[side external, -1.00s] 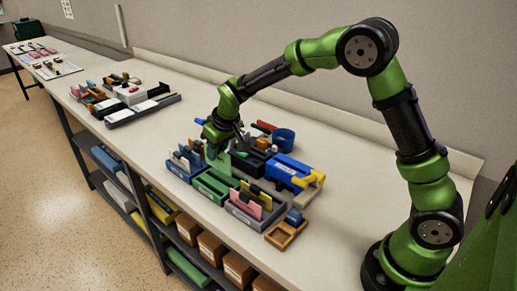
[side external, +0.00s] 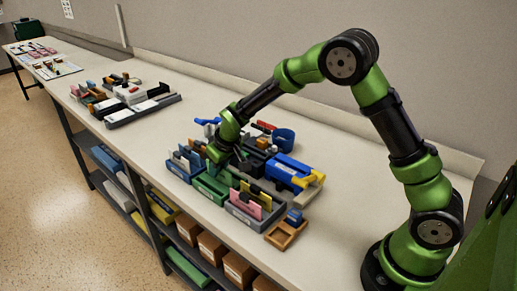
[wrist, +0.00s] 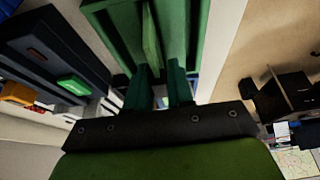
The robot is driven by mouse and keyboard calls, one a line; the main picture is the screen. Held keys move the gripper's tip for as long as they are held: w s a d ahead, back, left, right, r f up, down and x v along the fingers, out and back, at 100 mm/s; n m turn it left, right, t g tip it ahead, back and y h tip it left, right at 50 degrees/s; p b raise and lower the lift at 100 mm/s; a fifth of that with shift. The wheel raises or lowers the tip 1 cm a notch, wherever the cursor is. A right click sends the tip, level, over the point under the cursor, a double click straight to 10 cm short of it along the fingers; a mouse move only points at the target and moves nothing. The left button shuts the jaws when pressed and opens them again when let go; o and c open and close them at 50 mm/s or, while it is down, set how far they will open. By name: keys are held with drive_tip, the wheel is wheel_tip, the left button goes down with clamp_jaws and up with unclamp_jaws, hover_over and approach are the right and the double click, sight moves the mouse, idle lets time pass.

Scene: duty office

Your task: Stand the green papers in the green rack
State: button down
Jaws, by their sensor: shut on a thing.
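In the wrist view, the green rack (wrist: 112,30) is straight ahead of my gripper (wrist: 160,78). A narrow green sheet edge (wrist: 151,38), apparently the green papers, lines up with the fingers and lies between the rack's walls. My gripper is shut on the green papers, low over the rack. The fingertips are hard to see in the side view, and whether the papers touch the rack floor cannot be told.
The blue rack (side external: 180,168) with upright cards is left of the green one. A blue cup (side external: 283,139), a blue-yellow box (side external: 292,172) and a wooden tray (side external: 286,234) crowd nearby. Open tabletop lies left and right.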

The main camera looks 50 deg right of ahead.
idle(0.3)
drive_tip(key=c, duration=0.9)
unclamp_jaws()
drive_tip(key=shift+r, duration=0.1)
drive_tip(key=shift+r, duration=4.45)
